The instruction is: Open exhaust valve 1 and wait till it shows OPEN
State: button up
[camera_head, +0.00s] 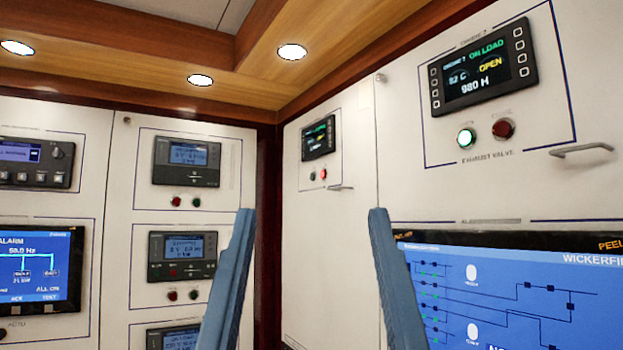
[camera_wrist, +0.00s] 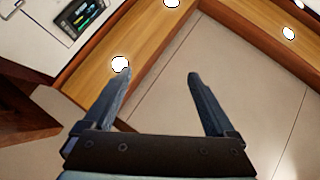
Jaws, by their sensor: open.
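A far panel on the right-hand wall has a small dark display (camera_head: 318,138) with green text too small to read. Under it are a dark green button (camera_head: 313,176) and a brighter red button (camera_head: 323,174); its label is unreadable. The nearer panel's display (camera_head: 484,68) appears to read ENGINE 2, ON LOAD, OPEN in yellow, 82 C and 980 H.
Handles (camera_head: 582,149) stick out from the panels. A large blue mimic screen (camera_head: 510,290) is at lower right. The left wall holds several instrument panels (camera_head: 187,162) and an alarm screen (camera_head: 38,268). A wooden ceiling edge (camera_head: 320,60) with round lights runs above.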

grip_shut()
dwell(1.5)
